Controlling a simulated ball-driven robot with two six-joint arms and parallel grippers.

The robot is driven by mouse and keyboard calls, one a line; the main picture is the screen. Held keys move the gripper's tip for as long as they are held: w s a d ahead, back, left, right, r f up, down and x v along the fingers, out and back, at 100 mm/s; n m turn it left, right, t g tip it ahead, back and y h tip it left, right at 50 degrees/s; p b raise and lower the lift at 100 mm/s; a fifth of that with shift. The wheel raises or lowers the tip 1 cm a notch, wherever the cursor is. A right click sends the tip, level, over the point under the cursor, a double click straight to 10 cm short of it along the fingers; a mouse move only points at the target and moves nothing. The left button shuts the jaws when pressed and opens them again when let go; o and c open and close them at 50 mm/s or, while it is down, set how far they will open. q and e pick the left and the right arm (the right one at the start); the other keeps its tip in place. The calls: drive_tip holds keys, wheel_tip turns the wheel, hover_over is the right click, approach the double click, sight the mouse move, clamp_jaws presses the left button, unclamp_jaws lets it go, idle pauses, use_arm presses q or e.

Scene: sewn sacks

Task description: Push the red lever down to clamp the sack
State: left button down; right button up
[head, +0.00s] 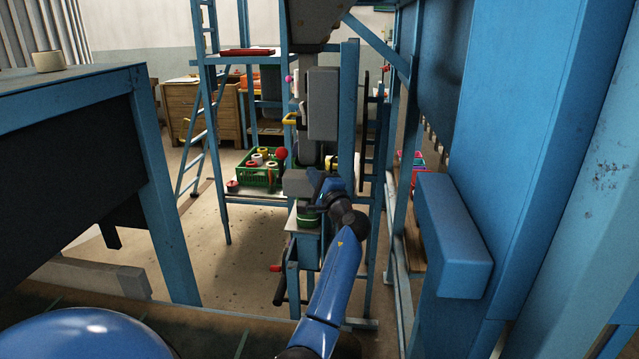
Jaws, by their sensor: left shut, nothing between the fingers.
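A red ball knob (281,153), which looks like the end of the red lever, shows at the left side of the bagging stand; its arm is hard to make out. My left gripper (306,208) is at the end of the blue arm rising from the bottom of the head view. It is small and dark, shut and empty, below and a little right of the red knob, and apart from it in the picture. It shows in front of the stand, below a grey block (297,183). I cannot make out a sack. My right gripper is not in view.
A green crate (259,177) with several spools stands on a shelf behind the stand. Blue posts and a thick blue block (450,235) close off the right. Floor (225,262) is open left of the stand.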

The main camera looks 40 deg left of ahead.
sight(282, 165)
use_arm(q)
drive_tip(key=a, duration=0.2)
drive_tip(key=a+r, duration=0.1)
drive_tip(key=a, duration=0.1)
drive_tip(key=w+a+p, duration=0.1)
drive_tip(key=a, duration=0.1)
drive_tip(key=shift+r, duration=0.4)
drive_tip(key=shift+s+a+r, duration=0.15)
drive_tip(key=shift+s+a, duration=0.05)
drive_tip(key=shift+a, duration=0.5)
drive_tip(key=shift+s+a+r+n+g+p, duration=0.25)
drive_tip(key=shift+r+n+p, duration=0.3)
drive_tip(key=shift+p, duration=0.35)
drive_tip(key=s+a+f+n+g+h+p, duration=0.1)
drive_tip(key=s+a+n+h+p, duration=0.3)
drive_tip(key=a+n+h+p, duration=0.4)
drive_tip(key=shift+s+a+f+n+p, duration=0.4)
drive_tip(key=shift+n+p, duration=0.15)
drive_tip(key=shift+p, duration=1.75)
